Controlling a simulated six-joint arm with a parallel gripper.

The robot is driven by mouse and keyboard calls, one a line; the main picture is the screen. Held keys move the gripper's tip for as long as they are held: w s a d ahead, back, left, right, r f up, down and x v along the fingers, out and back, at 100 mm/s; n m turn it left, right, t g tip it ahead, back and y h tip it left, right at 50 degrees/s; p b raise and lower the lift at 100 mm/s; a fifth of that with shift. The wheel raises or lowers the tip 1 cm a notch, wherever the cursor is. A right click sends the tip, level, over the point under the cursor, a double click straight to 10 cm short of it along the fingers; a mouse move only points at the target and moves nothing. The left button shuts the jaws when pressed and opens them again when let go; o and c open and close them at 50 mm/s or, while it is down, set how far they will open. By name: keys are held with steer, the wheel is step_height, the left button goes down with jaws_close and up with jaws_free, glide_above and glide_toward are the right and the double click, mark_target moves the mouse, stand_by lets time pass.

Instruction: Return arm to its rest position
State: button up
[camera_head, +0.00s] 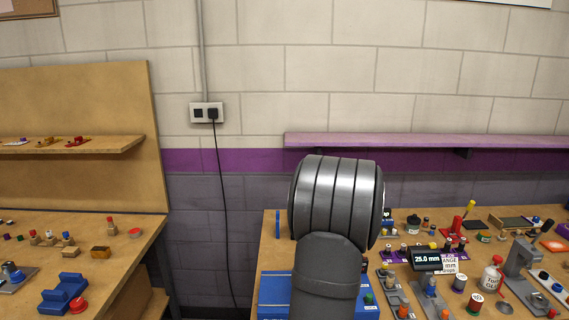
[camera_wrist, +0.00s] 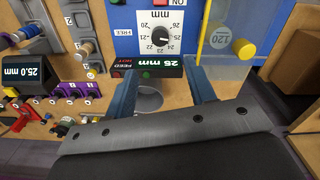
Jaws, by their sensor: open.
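My arm (camera_head: 335,215) rises in the middle of the head view, and its thick grey link hides my gripper there. In the wrist view my gripper (camera_wrist: 160,85) shows two blue-grey fingers spread wide apart. They hold nothing. Beyond the fingertips is a blue panel (camera_wrist: 122,40) with a white dial (camera_wrist: 160,35) marked in mm. Below the dial is a dark display (camera_wrist: 158,78) reading 25 mm, and it shows between the fingers. I cannot tell how far the fingertips are from the panel.
The right workbench (camera_head: 268,250) is crowded with small tools, bottles and a black 25.0 mm display (camera_head: 427,260). A purple shelf (camera_head: 420,140) runs along the wall behind. A second bench (camera_head: 130,255) with a blue fixture (camera_head: 62,294) stands at left, with a gap between the benches.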

steer(key=shift+r, duration=1)
step_height(320, 180, down, 14)
steer(key=shift+r, duration=0.1)
steer(key=shift+r+m, duration=0.2)
steer(key=shift+m, duration=1.6)
